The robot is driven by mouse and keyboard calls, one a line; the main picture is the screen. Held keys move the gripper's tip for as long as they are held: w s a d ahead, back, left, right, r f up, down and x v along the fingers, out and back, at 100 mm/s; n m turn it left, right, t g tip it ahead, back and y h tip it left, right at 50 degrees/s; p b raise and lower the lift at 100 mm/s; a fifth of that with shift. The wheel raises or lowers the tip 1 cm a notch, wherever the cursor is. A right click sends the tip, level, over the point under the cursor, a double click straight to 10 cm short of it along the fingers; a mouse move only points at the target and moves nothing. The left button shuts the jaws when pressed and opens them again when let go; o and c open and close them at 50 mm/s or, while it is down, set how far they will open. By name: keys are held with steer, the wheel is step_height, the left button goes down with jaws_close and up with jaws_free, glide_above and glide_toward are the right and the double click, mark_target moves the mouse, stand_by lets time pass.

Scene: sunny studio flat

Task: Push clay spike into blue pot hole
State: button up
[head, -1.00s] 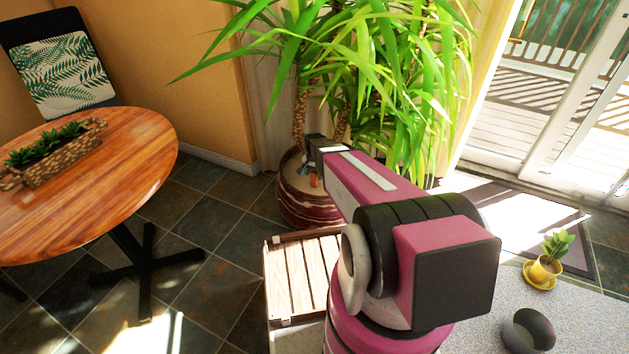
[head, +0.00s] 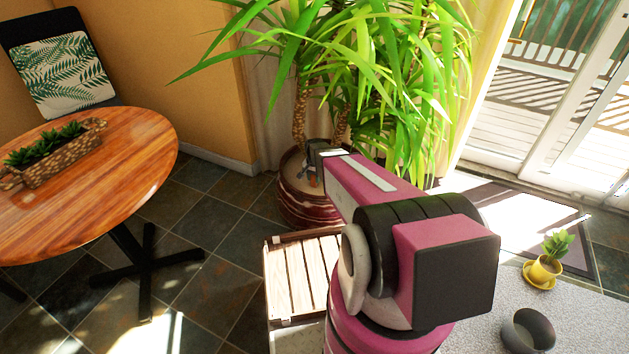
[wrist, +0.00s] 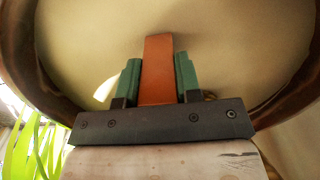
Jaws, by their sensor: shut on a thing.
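An orange-brown clay spike (wrist: 158,62) stands between the two green fingertips of my gripper (wrist: 158,82) in the wrist view. The gripper is shut on it, over the pale beige surface inside a large round pot (wrist: 295,88). In the head view my gripper (head: 312,172) is at the near side of that pot (head: 308,212), which looks dark red with pale streaks, not blue. The spike's lower end and any hole are hard to make out. I cannot tell how deep the spike sits.
A tall leafy plant (head: 395,85) rises from the pot behind my gripper. A slatted wooden crate (head: 300,280) stands in front of the pot. A round wooden table (head: 120,180) is at left. A small yellow pot (head: 545,268) and a grey bowl (head: 528,330) are at right.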

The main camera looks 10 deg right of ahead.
steer(key=shift+r, duration=0.1)
stand_by(0.3)
steer(key=shift+r, duration=3.4)
